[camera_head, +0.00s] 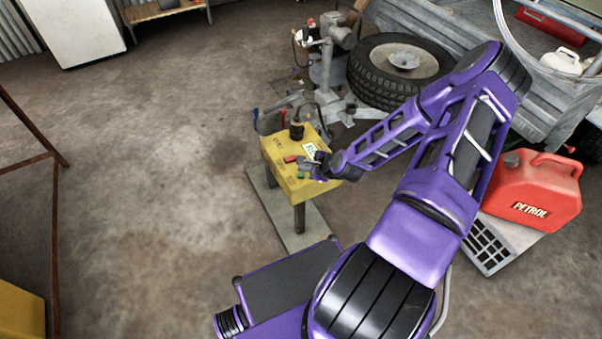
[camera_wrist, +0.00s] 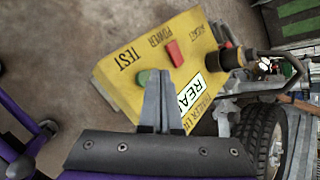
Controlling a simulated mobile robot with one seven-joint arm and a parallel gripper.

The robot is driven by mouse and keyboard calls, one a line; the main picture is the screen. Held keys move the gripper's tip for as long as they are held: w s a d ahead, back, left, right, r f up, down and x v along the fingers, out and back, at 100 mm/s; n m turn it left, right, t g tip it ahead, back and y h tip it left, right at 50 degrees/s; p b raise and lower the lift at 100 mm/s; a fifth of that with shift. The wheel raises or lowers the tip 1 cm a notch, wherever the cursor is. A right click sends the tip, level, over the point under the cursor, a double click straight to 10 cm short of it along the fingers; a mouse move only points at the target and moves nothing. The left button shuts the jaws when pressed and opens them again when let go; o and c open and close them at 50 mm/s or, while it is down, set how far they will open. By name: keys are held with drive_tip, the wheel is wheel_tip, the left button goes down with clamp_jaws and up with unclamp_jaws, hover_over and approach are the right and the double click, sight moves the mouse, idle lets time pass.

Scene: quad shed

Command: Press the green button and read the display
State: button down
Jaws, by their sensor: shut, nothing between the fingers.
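A red switch (camera_wrist: 175,53) is near POWER. The pale display (camera_wrist: 197,91) shows green letters "REA"; the rest is hidden by my gripper. My gripper (camera_wrist: 158,74) is shut and empty, its tips over the box face beside the green button. I cannot tell whether they touch it.
A black knob or plug (camera_wrist: 232,57) sits at the box's end. Behind the box are a tyre (camera_head: 385,75) and a grey metal trailer (camera_head: 490,75). A red petrol can (camera_head: 535,190) stands to the right. The floor on the left is mostly clear.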

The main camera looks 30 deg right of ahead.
sight(304, 177)
idle(0.3)
drive_tip(key=shift+f+b, duration=0.35)
drive_tip(key=shift+f, duration=0.1)
drive_tip(key=shift+f+b, duration=0.35)
drive_tip(key=shift+f, duration=0.05)
idle(0.6)
drive_tip(key=shift+r, duration=0.1)
drive_tip(key=shift+r+p, duration=0.7)
drive_tip(key=shift+r, duration=0.1)
wheel_tip(304, 177, up, 5)
drive_tip(key=p, duration=0.3)
drive_tip(key=shift+p, duration=0.35)
idle(0.6)
